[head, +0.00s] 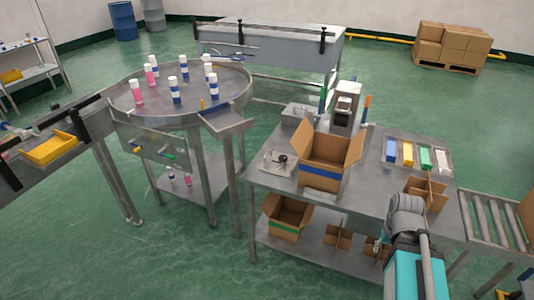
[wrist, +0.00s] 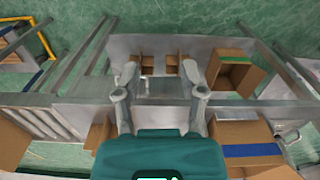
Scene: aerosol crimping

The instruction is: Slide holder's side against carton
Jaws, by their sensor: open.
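The carton (head: 325,170) is an open brown box with a blue band, standing upright on the steel table with its flaps spread. In the wrist view the carton (wrist: 250,151) is at the lower right, partly cut off. I cannot tell for sure which thing is the holder. A brown crossed cardboard divider (head: 426,190) stands apart from the carton, near the table's right end. It seems to show at the left in the wrist view (wrist: 97,134). My gripper (wrist: 156,82) is open and empty near the table's front edge, between these two. My arm hides the gripper's fingers in the head view.
A tray (head: 433,172) with blue, yellow, green and white pieces lies at the back right. A metal plate with a black knob (head: 281,160) lies left of the carton. A green-banded box (head: 286,216) and dividers (head: 338,236) occupy the lower shelf. A roller conveyor (head: 492,220) adjoins at right.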

